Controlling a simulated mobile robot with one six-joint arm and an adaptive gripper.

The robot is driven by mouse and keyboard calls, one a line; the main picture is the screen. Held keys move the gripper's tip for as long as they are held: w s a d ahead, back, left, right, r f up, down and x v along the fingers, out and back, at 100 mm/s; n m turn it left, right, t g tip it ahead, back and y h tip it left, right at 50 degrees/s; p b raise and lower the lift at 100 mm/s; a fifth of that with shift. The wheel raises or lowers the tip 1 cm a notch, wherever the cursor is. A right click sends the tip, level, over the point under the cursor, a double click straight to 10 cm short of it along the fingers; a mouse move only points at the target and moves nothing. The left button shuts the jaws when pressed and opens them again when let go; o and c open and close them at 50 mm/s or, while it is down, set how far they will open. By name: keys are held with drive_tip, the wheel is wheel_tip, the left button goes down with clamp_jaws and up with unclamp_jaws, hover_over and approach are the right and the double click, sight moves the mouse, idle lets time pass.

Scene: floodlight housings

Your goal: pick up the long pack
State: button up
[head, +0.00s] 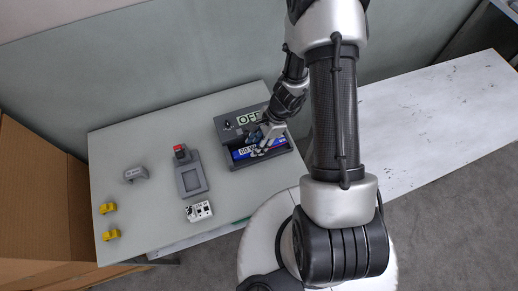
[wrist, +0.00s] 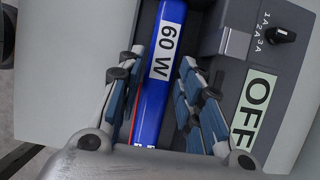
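The long pack is a blue bar with a white "60 W" label; it shows in the wrist view (wrist: 155,95) and in the head view (head: 243,153). It lies in the bay of a dark grey housing (head: 228,128) with an "OFF" sign. My gripper (wrist: 160,62) is open, with its fingers on either side of the pack. A gap shows between the left finger and the pack; the right finger is close to it, and I cannot tell whether it touches. In the head view my gripper (head: 268,140) hides part of the pack and bay.
On the grey table (head: 125,200) stand a dark device with a red button (head: 190,176), a white block with sockets (head: 199,211), a small grey block (head: 135,174) and two yellow pieces (head: 107,208). A knob (wrist: 284,35) sits on the housing beside the bay. A cardboard box (head: 35,200) stands left.

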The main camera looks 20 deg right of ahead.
drive_tip(key=shift+x, duration=0.85)
drive_tip(key=shift+c, duration=0.3)
clamp_jaws()
